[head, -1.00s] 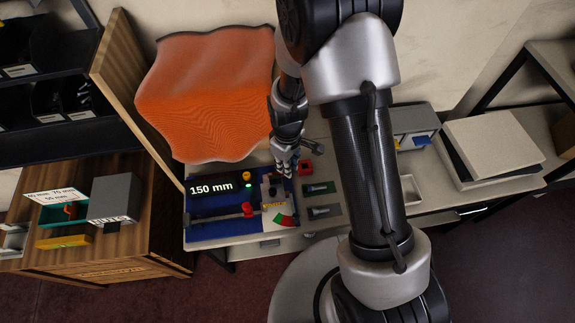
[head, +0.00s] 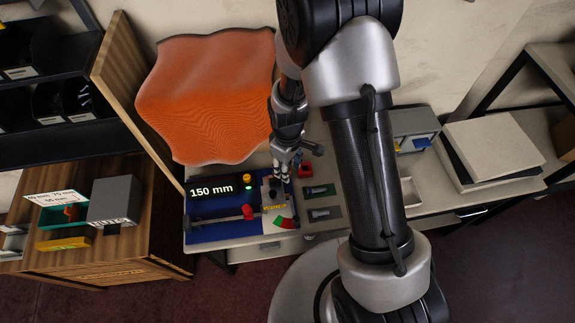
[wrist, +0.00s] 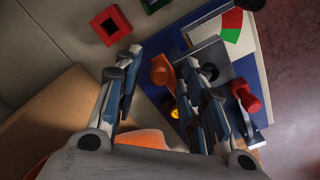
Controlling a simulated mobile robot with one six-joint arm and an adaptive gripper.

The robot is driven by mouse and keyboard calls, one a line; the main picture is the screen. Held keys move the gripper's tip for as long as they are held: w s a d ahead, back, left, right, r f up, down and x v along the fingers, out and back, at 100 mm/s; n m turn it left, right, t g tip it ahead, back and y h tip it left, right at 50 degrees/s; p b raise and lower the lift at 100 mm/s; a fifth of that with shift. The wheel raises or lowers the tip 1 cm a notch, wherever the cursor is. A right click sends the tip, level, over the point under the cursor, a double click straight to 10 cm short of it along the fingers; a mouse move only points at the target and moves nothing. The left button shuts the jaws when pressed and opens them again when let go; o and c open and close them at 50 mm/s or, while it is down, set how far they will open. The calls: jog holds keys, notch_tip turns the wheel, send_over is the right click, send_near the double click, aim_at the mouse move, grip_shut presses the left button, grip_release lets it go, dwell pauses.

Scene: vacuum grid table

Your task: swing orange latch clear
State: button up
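The orange latch (wrist: 160,72) shows in the wrist view as a short arm with a rounded end, beside a grey block on the blue fixture (wrist: 205,22). My gripper (wrist: 158,62) is open, with its fingers apart on either side of the latch in that view. I cannot tell whether a finger touches it. In the head view my gripper (head: 282,172) points down at the back right corner of the blue fixture (head: 215,233), and it hides the latch there.
The fixture carries a "150 mm" display (head: 211,190), a yellow knob (head: 246,177), a red knob (head: 248,211) and a red-green gauge (head: 285,222). A red square block (head: 305,171) and small plates holding bolts (head: 319,191) lie to its right. A large orange wavy sheet (head: 205,100) stands behind.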

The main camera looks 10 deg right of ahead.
notch_tip(320, 180, up, 12)
dwell(0.6)
jog(key=shift+r, duration=0.1)
dwell(0.4)
jog(key=s+d+r+m+t, duration=0.1)
jog(key=s+d+r+m, duration=0.1)
jog(key=s+r, duration=0.35)
jog(key=s+d+r+m+t, duration=0.1)
jog(key=s+r+m, duration=0.1)
jog(key=r, duration=0.7)
jog(key=s+d+r+m+t, duration=0.2)
jog(key=s+r+m, duration=0.2)
jog(key=s, duration=0.7)
jog(key=shift+s+r+m+t, duration=0.2)
jog(key=shift+r+m+t, duration=0.15)
jog(key=shift+r, duration=0.4)
